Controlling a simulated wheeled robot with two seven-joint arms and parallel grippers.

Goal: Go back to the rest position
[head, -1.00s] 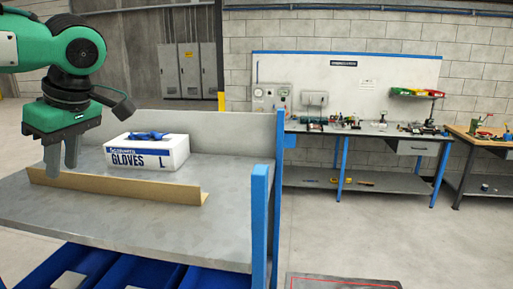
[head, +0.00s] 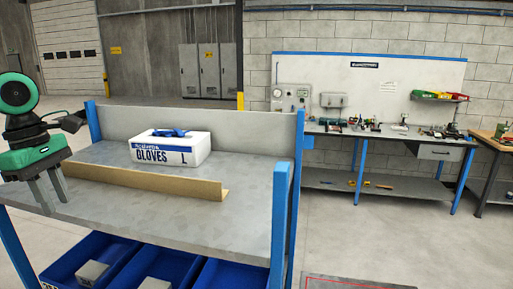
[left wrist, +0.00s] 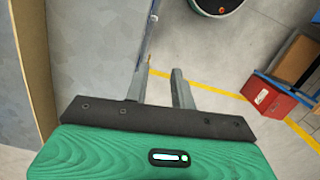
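My left gripper (head: 56,205) is at the left edge of the head view, beside the left end of the grey workbench (head: 230,219). Its two fingers point down with a gap between them, and nothing is held. In the left wrist view, the same gripper (left wrist: 162,62) shows its two fingers apart and empty, with the bench surface (left wrist: 88,55) to their left and floor beyond. My right gripper is not in view. No copper tube can be made out.
A white glove box (head: 190,148) stands on the bench behind a low tan strip (head: 150,184). Blue bins (head: 205,276) sit under the bench. Open floor lies to the right, before a tool bench (head: 395,184). A red box (left wrist: 268,98) stands on the floor in the wrist view.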

